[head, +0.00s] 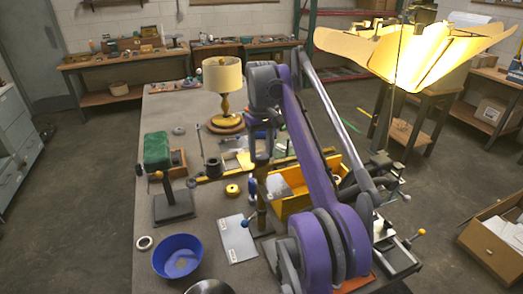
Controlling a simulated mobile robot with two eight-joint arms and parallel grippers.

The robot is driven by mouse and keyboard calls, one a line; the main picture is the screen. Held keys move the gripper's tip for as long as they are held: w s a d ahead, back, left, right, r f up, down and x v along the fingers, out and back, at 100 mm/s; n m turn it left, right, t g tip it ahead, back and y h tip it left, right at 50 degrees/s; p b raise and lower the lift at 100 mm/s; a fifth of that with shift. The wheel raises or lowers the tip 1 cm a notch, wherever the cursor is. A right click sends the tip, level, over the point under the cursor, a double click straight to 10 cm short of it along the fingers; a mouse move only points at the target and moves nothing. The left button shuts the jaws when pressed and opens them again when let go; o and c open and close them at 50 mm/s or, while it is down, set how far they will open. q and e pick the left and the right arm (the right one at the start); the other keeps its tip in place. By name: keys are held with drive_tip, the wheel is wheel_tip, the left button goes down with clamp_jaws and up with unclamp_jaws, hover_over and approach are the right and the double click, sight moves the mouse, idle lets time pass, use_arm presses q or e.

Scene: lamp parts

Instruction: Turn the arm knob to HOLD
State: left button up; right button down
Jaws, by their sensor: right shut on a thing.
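My right gripper (261,153) hangs from the purple arm over the middle of the table and points down. It is shut at the top of a slim brass-coloured upright post (262,212). The fingertips are small and dark here, so the exact part between them is hard to make out. I see no readable HOLD mark, and I cannot tell which knob is the arm knob. My left gripper is not in view.
A large glowing shade (415,50) is at upper right. A yellow bin (292,202), a blue bowl (178,256), a grey sheet (238,239) and a black stand with an orange ball (174,207) surround the post.

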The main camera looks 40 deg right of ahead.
drive_tip(key=m+p, duration=0.1)
drive_tip(key=m, duration=0.3)
drive_tip(key=shift+r, duration=0.15)
drive_tip(key=m+p, duration=0.1)
drive_tip(key=m, duration=0.4)
drive_tip(key=shift+m+p, duration=0.3)
drive_tip(key=shift+p, duration=0.05)
drive_tip(key=m, duration=0.3)
drive_tip(key=shift+m, duration=0.3)
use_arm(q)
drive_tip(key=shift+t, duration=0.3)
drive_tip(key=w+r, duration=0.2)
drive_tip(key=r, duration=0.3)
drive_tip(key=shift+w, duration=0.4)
use_arm(e)
drive_tip(key=m, duration=0.5)
drive_tip(key=shift+m, duration=0.3)
drive_tip(key=shift+c, duration=1.3)
unclamp_jaws()
